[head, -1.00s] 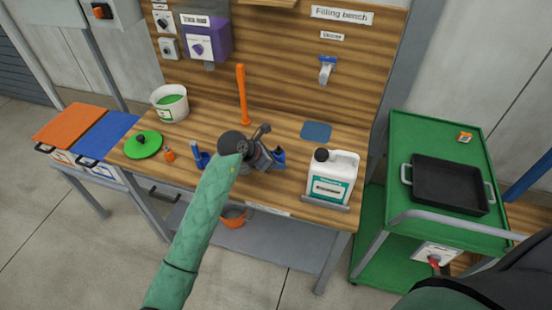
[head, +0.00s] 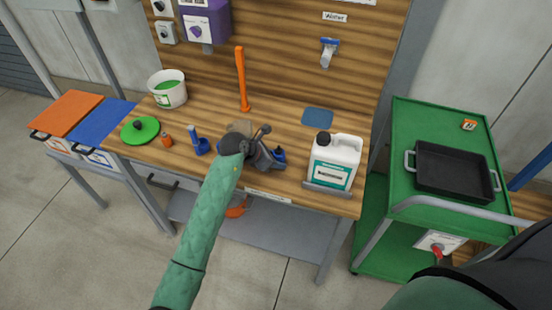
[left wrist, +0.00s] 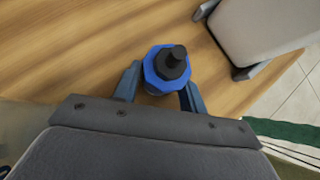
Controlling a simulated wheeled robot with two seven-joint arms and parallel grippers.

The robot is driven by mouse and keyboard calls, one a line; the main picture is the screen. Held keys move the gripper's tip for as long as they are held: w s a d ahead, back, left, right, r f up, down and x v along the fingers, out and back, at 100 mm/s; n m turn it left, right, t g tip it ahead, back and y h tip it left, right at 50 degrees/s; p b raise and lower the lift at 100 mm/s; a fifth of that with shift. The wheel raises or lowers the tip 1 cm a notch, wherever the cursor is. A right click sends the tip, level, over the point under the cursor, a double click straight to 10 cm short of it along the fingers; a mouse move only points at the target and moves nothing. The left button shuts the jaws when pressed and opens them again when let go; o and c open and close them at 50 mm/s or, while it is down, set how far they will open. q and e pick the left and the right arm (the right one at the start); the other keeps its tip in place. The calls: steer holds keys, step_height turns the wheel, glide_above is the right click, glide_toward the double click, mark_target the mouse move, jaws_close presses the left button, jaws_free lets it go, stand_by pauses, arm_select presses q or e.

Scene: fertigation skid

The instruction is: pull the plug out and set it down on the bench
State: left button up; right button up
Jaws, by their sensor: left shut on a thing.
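The plug is a blue, many-sided piece with a black knob-like end (left wrist: 165,66). In the left wrist view it sits between the two blue-grey fingers of my left gripper (left wrist: 160,84), which is shut on it. In the head view my left gripper (head: 278,157) holds it over the front middle of the wooden bench (head: 290,185), left of the white jug. My arm partly hides it there. I cannot tell whether it touches the bench. My right gripper is out of view.
The white jug (head: 333,160) stands close by on the right. A blue upright fitting (head: 199,144), an orange bottle (head: 166,136), a green lid (head: 140,130) and a white bucket (head: 168,90) are to the left. Bench space is bare around the blue-grey pad (head: 317,118).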

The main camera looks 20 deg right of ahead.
arm_select(q)
steer(key=shift+f, duration=0.1)
stand_by(0.3)
steer(key=o, duration=1)
steer(key=shift+o, duration=0.9)
